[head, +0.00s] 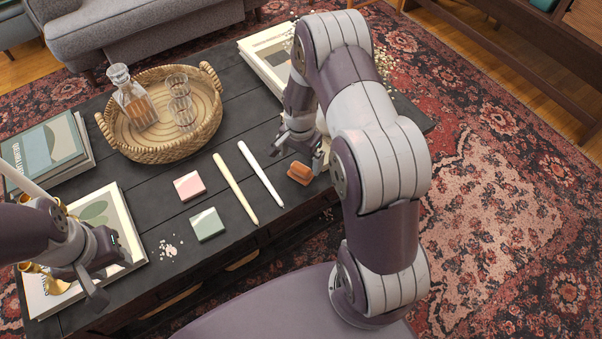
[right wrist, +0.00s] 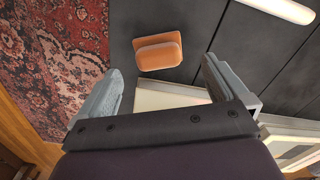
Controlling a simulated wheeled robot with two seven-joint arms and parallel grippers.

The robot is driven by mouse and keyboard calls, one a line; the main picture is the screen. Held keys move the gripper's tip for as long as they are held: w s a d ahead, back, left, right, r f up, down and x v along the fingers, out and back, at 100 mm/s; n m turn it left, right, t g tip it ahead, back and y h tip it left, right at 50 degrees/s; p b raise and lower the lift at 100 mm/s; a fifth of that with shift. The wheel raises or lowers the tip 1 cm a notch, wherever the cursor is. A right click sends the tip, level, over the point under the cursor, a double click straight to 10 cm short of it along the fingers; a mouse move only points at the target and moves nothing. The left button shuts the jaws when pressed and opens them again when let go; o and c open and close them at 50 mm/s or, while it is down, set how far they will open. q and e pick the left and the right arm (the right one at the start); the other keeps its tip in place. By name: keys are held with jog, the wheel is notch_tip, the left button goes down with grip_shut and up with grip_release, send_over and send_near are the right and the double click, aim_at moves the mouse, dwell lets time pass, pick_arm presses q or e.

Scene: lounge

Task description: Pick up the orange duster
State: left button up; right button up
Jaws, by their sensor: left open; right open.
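The orange duster (head: 299,172), a small block on a flat base, lies on the dark table (head: 225,70) near its front right edge, just right of the white stick. In the right wrist view the duster (right wrist: 158,52) lies beyond and between my open fingertips, untouched. My right gripper (head: 297,148) is open and empty, above the table beside the duster; my arm hides part of it in the head view. It also shows in the right wrist view (right wrist: 163,72). My left gripper (head: 80,285) is open over the table's front left corner, with nothing visible in it.
A wicker tray (head: 200,143) holds a decanter and glasses. A cream stick (head: 235,188), a white stick (head: 260,173), a pink block (head: 189,186) and a green block (head: 207,224) lie left of the duster. Books (head: 262,62) lie at the back; crumbs (head: 168,248) lie in front.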

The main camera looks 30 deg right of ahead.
aim_at(301, 167)
notch_tip(301, 167, down, 5)
jog(key=shift+s+r+b, duration=0.15)
jog(key=shift+r+b, duration=0.05)
jog(key=shift+b, duration=0.8)
jog(key=shift+f, duration=0.3)
jog(key=shift+r, duration=0.1)
jog(key=c, duration=1.2)
jog(key=shift+r, duration=0.15)
jog(key=shift+r+p, duration=0.3)
jog(key=shift+r, duration=0.05)
jog(key=r+p, duration=0.1)
jog(key=r, duration=0.3)
jog(key=shift+s+d+p, duration=0.2)
jog(key=shift+d+p, duration=0.2)
jog(key=s+d+r+p, duration=0.1)
jog(key=d+r, duration=0.1)
jog(key=d, duration=0.1)
jog(key=s+d+r, duration=0.2)
jog(key=d, duration=0.1)
jog(key=s+d+r+p, duration=0.1)
jog(key=d+r, duration=0.1)
jog(key=d, duration=0.1)
jog(key=shift+s+d+p, duration=0.3)
jog(key=shift+s+d, duration=0.05)
jog(key=shift+s, duration=0.05)
